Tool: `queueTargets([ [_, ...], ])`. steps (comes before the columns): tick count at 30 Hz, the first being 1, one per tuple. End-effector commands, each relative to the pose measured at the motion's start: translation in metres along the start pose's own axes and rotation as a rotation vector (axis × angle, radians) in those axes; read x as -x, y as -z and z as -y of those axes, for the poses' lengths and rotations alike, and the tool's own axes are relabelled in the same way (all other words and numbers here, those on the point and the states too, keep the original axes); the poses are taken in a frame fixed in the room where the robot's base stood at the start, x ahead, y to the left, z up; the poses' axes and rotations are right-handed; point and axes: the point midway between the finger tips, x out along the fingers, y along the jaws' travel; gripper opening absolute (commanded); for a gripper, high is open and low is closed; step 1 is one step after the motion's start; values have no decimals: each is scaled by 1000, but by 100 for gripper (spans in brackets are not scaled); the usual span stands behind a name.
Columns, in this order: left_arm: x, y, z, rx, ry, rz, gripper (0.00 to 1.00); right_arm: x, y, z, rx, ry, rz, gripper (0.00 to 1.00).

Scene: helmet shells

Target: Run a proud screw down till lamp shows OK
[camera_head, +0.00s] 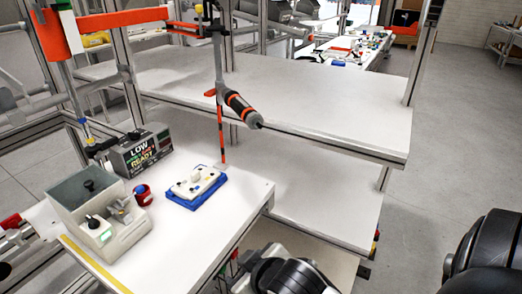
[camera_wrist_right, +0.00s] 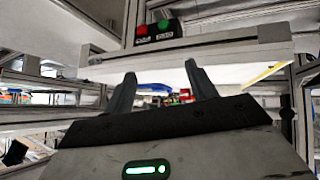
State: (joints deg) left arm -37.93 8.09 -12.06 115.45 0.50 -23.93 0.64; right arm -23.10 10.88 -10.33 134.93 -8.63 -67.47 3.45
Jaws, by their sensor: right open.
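The electric screwdriver (camera_head: 240,107), grey and dark with orange bands, hangs from a vertical rod above the table, its tip to the lower right. A white part (camera_head: 195,181) with small dark and light spots sits in a blue fixture (camera_head: 179,203); its screws are too small to judge. The dark display box (camera_head: 142,152) reads LOW at the top and READY below. My right gripper (camera_wrist_right: 160,70) shows in the right wrist view, fingers apart, nothing between them. My left gripper is not seen.
A beige machine with a dark lid (camera_head: 121,238) stands at the table's left. A red cup (camera_head: 143,197) is beside it. A shelf (camera_head: 300,90) spans behind. The table's right front is clear. A box with red and green lights (camera_wrist_right: 155,31) shows in the wrist view.

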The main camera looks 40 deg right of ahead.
Motion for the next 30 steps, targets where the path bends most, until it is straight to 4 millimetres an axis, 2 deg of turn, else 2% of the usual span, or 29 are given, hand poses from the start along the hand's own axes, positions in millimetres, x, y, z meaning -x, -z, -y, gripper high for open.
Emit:
queueTargets([
  [1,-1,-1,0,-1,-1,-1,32,-2,18,-6,13,-27,-57,57],
  [5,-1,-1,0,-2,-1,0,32,-2,66,-21,51,-92,-217,57],
  [8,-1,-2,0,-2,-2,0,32,2,110,-31,94,-145,-373,57],
  [11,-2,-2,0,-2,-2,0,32,14,166,-38,162,-200,-581,57],
  [14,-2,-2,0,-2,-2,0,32,42,236,-39,283,-259,-864,57],
  [15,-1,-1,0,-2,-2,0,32,59,265,-35,353,-278,-996,57],
  [16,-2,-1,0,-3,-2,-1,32,73,286,-30,415,-291,-1098,57],
  [18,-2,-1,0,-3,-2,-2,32,110,328,-12,601,-307,-1344,57],
  [19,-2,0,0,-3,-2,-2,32,126,342,-2,700,-306,-1444,57],
  [21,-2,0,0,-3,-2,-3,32,154,362,23,955,-287,-1637,57],
  [22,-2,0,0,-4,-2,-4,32,162,366,34,1077,-271,-1700,57],
  [25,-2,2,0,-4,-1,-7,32,168,367,55,1526,-186,-1800,57],
  [26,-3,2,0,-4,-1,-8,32,165,365,56,1667,-154,-1793,57],
  [28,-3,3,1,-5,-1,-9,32,151,360,44,1995,-60,-1697,57],
  [29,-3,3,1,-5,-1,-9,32,144,358,33,2129,-17,-1622,57],
  [30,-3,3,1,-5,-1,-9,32,134,355,12,2293,45,-1492,57],
])
